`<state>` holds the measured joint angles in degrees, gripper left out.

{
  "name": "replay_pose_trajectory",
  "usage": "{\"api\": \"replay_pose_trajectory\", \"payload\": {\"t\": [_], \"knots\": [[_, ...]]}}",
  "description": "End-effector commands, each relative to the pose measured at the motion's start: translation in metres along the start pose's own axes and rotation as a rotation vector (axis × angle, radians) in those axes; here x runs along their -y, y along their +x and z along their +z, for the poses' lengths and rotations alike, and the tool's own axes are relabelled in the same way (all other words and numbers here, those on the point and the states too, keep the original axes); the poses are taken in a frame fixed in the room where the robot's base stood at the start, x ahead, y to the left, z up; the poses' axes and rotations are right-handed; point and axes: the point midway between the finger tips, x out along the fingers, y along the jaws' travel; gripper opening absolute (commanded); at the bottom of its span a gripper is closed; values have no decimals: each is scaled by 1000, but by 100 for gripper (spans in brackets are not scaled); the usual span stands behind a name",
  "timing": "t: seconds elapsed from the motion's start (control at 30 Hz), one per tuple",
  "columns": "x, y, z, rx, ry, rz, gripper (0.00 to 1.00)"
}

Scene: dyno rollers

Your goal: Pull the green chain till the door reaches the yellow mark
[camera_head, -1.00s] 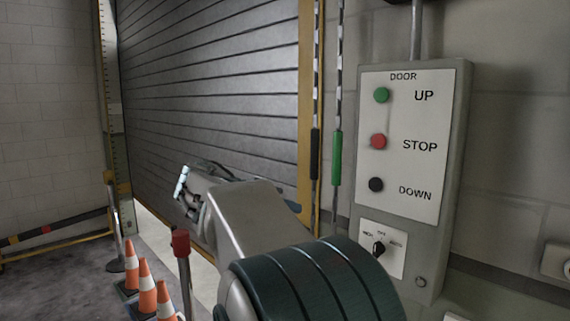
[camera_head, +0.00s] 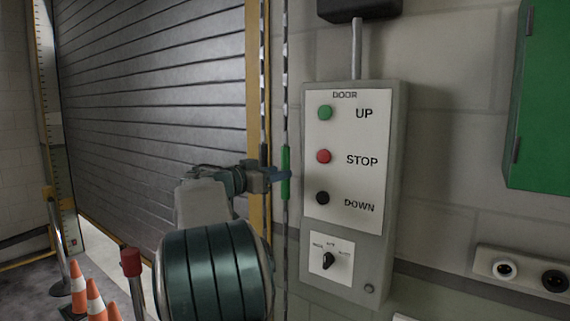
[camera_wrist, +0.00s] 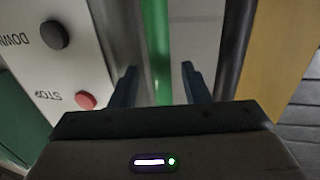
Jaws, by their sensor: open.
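The green chain grip (camera_head: 285,188) hangs upright beside the door frame, left of the control box. In the wrist view the green grip (camera_wrist: 157,45) runs between my two blue fingers, with a gap on either side. My gripper (camera_head: 282,174) is open and level with the grip. It also shows in the wrist view (camera_wrist: 158,84). The grey slatted roller door (camera_head: 160,100) is down near the floor, with a bright strip along its foot. A yellow patch (camera_head: 48,191) shows low on the left post; I cannot tell if it is the mark.
A black grip (camera_head: 263,154) hangs on a second chain just left of the green one; it also shows in the wrist view (camera_wrist: 236,40). The control box (camera_head: 345,190) stands close on the right. Traffic cones (camera_head: 95,300) and a red-topped post (camera_head: 131,262) are at lower left.

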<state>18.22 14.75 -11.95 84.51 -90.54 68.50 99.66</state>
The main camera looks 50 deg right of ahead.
Motion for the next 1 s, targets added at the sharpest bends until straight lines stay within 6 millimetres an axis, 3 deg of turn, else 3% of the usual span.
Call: {"api": "replay_pose_trajectory", "payload": {"t": [0.1, 0.23, 0.6, 0.77, 1.0], "knots": [[0, 19, -3, 1, -2, 2, 42], [0, 30, -1, 0, -1, 1, 42], [0, 35, 0, 1, 0, -1, 42], [0, 35, 0, 1, 0, -1, 0], [0, 35, 3, 1, 0, -1, 0]]}}
